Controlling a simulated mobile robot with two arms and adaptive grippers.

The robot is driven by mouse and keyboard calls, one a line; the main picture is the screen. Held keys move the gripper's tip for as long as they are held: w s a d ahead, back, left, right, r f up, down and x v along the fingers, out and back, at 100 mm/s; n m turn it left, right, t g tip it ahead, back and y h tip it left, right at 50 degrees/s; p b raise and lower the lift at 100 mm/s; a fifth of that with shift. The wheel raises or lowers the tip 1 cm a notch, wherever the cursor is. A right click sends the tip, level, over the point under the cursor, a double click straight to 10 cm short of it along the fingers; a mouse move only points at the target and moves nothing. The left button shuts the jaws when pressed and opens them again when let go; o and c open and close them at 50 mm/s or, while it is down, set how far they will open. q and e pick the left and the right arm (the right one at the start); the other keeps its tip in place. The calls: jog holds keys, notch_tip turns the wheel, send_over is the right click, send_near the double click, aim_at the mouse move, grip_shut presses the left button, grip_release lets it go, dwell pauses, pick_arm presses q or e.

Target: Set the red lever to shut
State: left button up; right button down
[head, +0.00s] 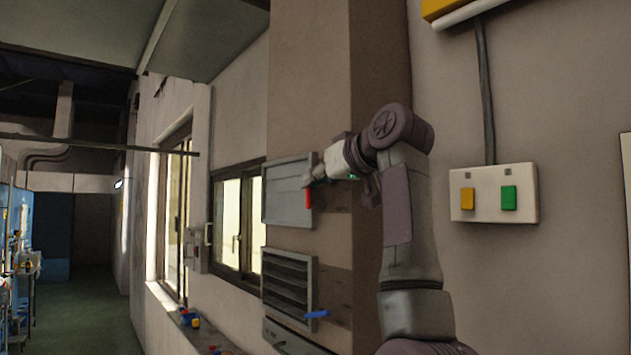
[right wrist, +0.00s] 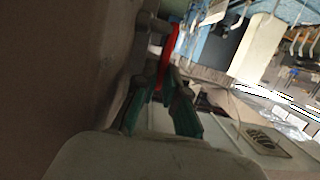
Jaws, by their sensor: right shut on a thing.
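The red lever (head: 308,198) is on the wall column at the right edge of a grey panel, and its visible part hangs down. My right gripper (head: 310,179) is at the lever's upper part and is shut on it. In the right wrist view the red lever (right wrist: 168,58) runs between the two fingers of my right gripper (right wrist: 170,85). The fingers hide part of the lever, and its pivot is hard to make out. My left gripper is not in view.
A blue lever (head: 317,314) sticks out beside the louvred grey vent (head: 288,281) below. A white switch box (head: 494,193) with a yellow and a green button is on the wall at right. Small coloured items (head: 189,318) lie on the ledge under the windows.

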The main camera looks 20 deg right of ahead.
jog(key=shift+r, duration=0.1)
jog(key=c, duration=1.5)
grip_release()
jog(key=v, duration=1.2)
jog(key=shift+f, duration=0.25)
